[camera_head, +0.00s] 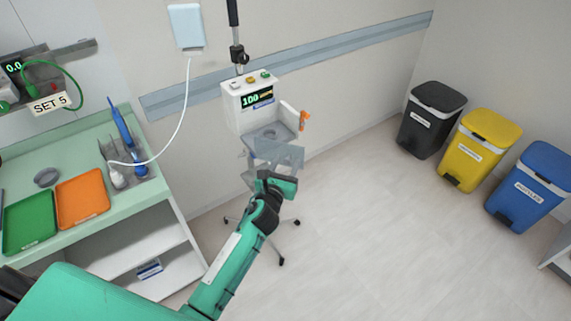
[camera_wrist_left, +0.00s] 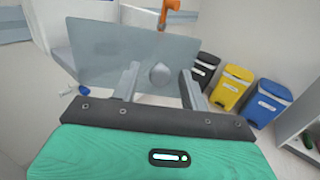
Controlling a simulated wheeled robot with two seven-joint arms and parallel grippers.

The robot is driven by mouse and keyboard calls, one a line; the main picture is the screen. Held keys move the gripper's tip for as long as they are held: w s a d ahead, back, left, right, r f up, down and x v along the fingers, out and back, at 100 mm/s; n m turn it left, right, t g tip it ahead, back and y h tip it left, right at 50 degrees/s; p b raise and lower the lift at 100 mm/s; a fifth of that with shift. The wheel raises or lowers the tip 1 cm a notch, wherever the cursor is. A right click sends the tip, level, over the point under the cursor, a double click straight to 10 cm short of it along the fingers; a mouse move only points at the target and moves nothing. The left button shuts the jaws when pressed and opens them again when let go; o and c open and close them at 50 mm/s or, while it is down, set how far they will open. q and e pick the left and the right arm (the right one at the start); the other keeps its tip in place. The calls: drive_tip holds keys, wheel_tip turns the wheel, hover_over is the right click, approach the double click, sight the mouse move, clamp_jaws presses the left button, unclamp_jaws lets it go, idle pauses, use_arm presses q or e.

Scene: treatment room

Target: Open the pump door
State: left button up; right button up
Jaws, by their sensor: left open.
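The white pump (camera_head: 240,103) hangs on a pole stand and has a lit display reading 100. Its door (camera_head: 282,152), a grey translucent panel, sits low at the pump's front, tilted out from the body, with the grey pump interior (camera_head: 268,134) showing above it. In the left wrist view the door (camera_wrist_left: 110,50) fills the upper middle, with a round knob (camera_wrist_left: 161,74) on it. My left gripper (camera_head: 274,172) is at the door's lower edge. Its open fingers (camera_wrist_left: 160,82) stand either side of the knob; contact cannot be told. My right gripper is not in view.
An orange lever (camera_head: 304,120) sticks out at the pump's right. A green-topped cart (camera_head: 100,205) with trays stands left. Black (camera_head: 432,115), yellow (camera_head: 478,148) and blue (camera_head: 530,185) bins stand right. The floor between the pump and bins is clear.

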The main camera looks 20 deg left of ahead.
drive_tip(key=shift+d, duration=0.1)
use_arm(q)
clamp_jaws()
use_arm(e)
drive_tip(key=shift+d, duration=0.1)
use_arm(q)
drive_tip(key=shift+s+a+h, duration=0.1)
drive_tip(key=shift+s+h, duration=0.1)
drive_tip(key=shift+h, duration=0.1)
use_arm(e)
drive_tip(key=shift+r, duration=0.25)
use_arm(q)
drive_tip(key=shift+s+a+m+h+p, duration=0.2)
drive_tip(key=shift+s+m+h+p, duration=0.2)
drive_tip(key=shift+m+p, duration=0.2)
drive_tip(key=shift+s+a+m+h+p, duration=0.3)
drive_tip(key=shift+s+m+h+p, duration=0.15)
drive_tip(key=shift+h, duration=0.35)
drive_tip(key=s+a+m+g+h+b, duration=0.5)
drive_tip(key=a+m+g+h+b, duration=0.2)
drive_tip(key=h+b, duration=0.4)
drive_tip(key=shift+m, duration=0.75)
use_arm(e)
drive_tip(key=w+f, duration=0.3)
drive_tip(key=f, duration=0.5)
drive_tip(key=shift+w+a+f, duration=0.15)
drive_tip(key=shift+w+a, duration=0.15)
